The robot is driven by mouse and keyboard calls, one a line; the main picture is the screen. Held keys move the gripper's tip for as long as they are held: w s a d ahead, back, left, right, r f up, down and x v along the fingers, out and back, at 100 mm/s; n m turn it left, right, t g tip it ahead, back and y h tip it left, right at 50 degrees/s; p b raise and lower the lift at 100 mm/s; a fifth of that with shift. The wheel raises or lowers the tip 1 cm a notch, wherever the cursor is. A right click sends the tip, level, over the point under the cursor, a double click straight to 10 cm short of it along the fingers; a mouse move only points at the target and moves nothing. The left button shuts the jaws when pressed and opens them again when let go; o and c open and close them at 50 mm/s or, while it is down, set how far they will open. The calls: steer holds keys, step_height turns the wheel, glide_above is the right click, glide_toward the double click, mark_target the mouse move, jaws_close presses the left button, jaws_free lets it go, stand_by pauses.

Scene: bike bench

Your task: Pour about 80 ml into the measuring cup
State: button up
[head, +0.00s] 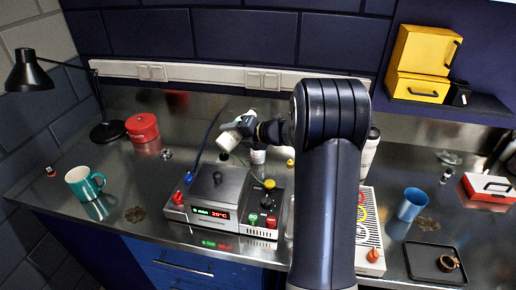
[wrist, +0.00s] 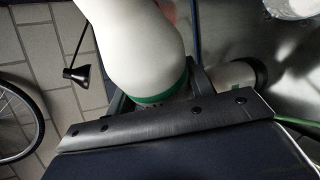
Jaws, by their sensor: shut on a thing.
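My gripper (head: 250,128) is shut on a white bottle (head: 234,126) above the back of the bench, behind the grey box with the display. The bottle looks tilted in the head view. In the wrist view the white bottle (wrist: 135,45) fills the upper middle, with a green band near the gripper. I cannot make out its mouth or any liquid flowing. I cannot clearly identify the measuring cup; a clear, shiny thing (wrist: 292,8) is cut off at the wrist view's top right. My arm hides part of the bench.
A grey box with a red display (head: 215,195) stands below the gripper. Another white container (head: 258,156) is close behind it. A teal mug (head: 84,184), red tin (head: 142,127) and black lamp (head: 105,130) are left. A blue cup (head: 411,204) and black tray (head: 422,268) are right.

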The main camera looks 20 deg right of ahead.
steer(key=shift+b, duration=0.45)
steer(key=n+h+b, duration=0.1)
steer(key=b, duration=0.1)
steer(key=shift+d+r+b, duration=0.1)
steer(key=shift+d+b, duration=0.1)
steer(key=shift+b, duration=0.1)
steer(key=shift+w+d+r+n+h, duration=0.1)
steer(key=shift+d+r+n+h, duration=0.1)
steer(key=shift+r+n+h, duration=0.25)
steer(key=shift+w+d+f+n+t+h+b, duration=0.15)
steer(key=shift+f+n+h+b, duration=0.15)
steer(key=shift+f+n+b, duration=0.25)
steer(key=shift+s+d+f+n+t+h+b, duration=0.15)
steer(key=shift+f+n+h+b, duration=0.15)
steer(key=shift+f+b, duration=0.25)
steer(key=n+b, duration=0.1)
steer(key=a+h+b, duration=0.1)
steer(key=shift+r+n+t+b, duration=0.2)
steer(key=shift+n+t+b, duration=0.1)
steer(key=shift+n+t, duration=0.1)
steer(key=shift+r+h+b, duration=0.1)
steer(key=shift+h+b, duration=0.25)
steer(key=shift+s+a+r+n+h, duration=0.2)
steer(key=shift+r+n+h, duration=0.1)
steer(key=shift+r+n, duration=0.25)
steer(key=n+t+h+b, duration=0.1)
steer(key=b, duration=0.2)
steer(key=shift+s+n, duration=0.1)
steer(key=shift+n, duration=0.15)
